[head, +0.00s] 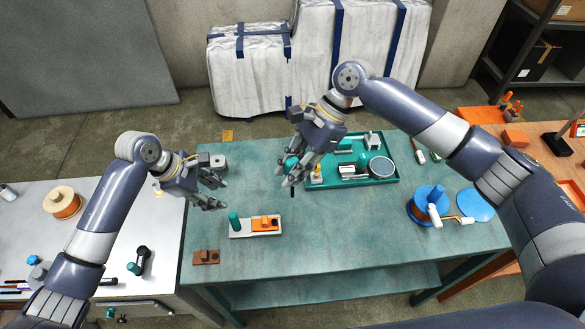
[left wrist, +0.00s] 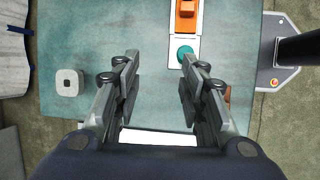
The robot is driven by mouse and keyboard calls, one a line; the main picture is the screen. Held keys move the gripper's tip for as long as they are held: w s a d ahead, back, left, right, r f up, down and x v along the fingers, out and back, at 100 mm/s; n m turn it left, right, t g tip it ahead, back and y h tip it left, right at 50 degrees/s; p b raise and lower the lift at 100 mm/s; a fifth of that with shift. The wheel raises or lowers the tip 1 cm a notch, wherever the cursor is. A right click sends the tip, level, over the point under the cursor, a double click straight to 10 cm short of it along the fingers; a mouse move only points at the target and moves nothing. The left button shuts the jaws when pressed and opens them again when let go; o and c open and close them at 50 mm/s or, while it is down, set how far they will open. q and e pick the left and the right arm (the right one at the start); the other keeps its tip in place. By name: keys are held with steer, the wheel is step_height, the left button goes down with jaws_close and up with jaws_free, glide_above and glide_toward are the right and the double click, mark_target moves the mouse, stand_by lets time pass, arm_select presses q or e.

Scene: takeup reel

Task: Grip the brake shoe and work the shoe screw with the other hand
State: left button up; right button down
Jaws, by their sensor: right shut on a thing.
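An orange block (head: 265,223), which may be the brake shoe, sits on a pale plate (head: 240,234) beside an upright green knob (head: 234,221). The left wrist view shows the orange block (left wrist: 187,14) and the round top of the green knob (left wrist: 184,52). I cannot make out the shoe screw. My left gripper (head: 224,194) is open and empty, above and left of the plate; its fingers (left wrist: 157,65) stand apart. My right gripper (head: 291,178) is shut on a tool with a teal handle (head: 291,163) and a dark tip, above the table and apart from the plate.
A teal tray (head: 393,180) with several parts stands at the back right. A blue spool (head: 430,198) with a crank sits at the right. A brown block (head: 206,257) lies near the front left, and a grey box (head: 218,161) at the back left. The front middle is clear.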

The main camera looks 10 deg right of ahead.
mark_target(232, 215)
steer(key=shift+a, duration=0.1)
arm_select(q)
steer(key=shift+n+g+y, duration=0.3)
steer(key=shift+g+y, duration=0.3)
steer(key=shift+g, duration=0.2)
steer(key=shift+s+d+f, duration=0.4)
steer(key=shift+d+f, duration=0.25)
steer(key=shift+f, duration=0.75)
steer(key=shift+s+d+f, duration=0.4)
steer(key=shift+d+f, duration=0.3)
steer(key=shift+f, duration=0.65)
steer(key=shift+s+d+f, duration=0.4)
steer(key=shift+d+f, duration=0.25)
steer(key=shift+f, duration=0.75)
jaws_close()
steer(key=c, duration=0.6)
jaws_free()
jaws_close()
